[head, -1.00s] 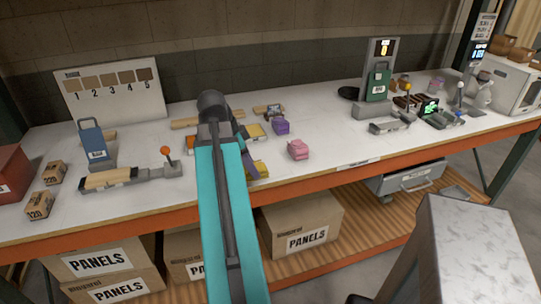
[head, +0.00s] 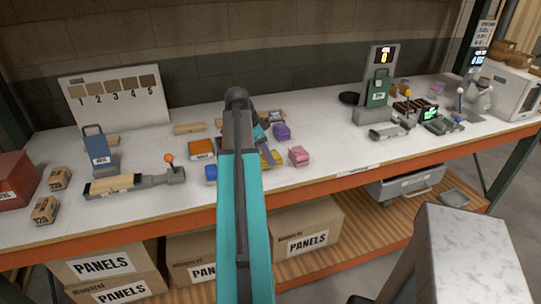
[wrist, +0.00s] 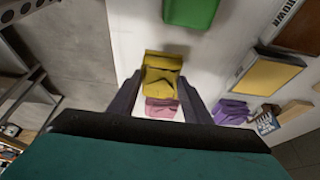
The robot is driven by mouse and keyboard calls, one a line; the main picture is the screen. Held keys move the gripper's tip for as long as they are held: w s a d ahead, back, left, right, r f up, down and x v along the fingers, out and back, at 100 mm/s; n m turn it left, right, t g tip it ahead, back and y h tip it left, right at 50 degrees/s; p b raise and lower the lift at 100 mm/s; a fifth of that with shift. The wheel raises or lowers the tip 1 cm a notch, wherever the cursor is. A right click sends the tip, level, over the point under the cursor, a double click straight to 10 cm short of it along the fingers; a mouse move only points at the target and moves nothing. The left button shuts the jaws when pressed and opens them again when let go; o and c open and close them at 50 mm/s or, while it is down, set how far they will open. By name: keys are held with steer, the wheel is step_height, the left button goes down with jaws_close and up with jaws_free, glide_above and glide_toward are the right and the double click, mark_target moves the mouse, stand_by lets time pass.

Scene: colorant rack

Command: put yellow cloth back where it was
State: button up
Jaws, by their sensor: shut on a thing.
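The yellow cloth (wrist: 160,72) is a folded, crumpled bundle between the fingers of my gripper (wrist: 161,88) in the wrist view. The gripper is shut on it. In the head view, a bit of yellow (head: 277,157) shows beside my arm, left of the pink cloth; my arm hides most of the gripper. Whether the cloth touches the bench top or is held above it, I cannot tell. The pink cloth (wrist: 161,107) shows just beyond the yellow one in the wrist view.
The purple cloth (head: 281,131) lies behind the pink cloth (head: 299,156). An orange block (head: 201,148) and a blue block (head: 211,173) lie left of my arm. A lever fixture (head: 135,184) stands farther left. Bench top (head: 335,150) right of the pink cloth is clear.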

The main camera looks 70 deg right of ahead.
steer(key=shift+d+f, duration=0.1)
steer(key=shift+d, duration=0.55)
steer(key=shift+d, duration=0.1)
steer(key=shift+d+p, duration=0.3)
steer(key=shift+d, duration=0.25)
steer(key=shift+f+p, duration=0.65)
steer(key=shift+f, duration=1.15)
steer(key=shift+f, duration=0.15)
steer(key=o, duration=1)
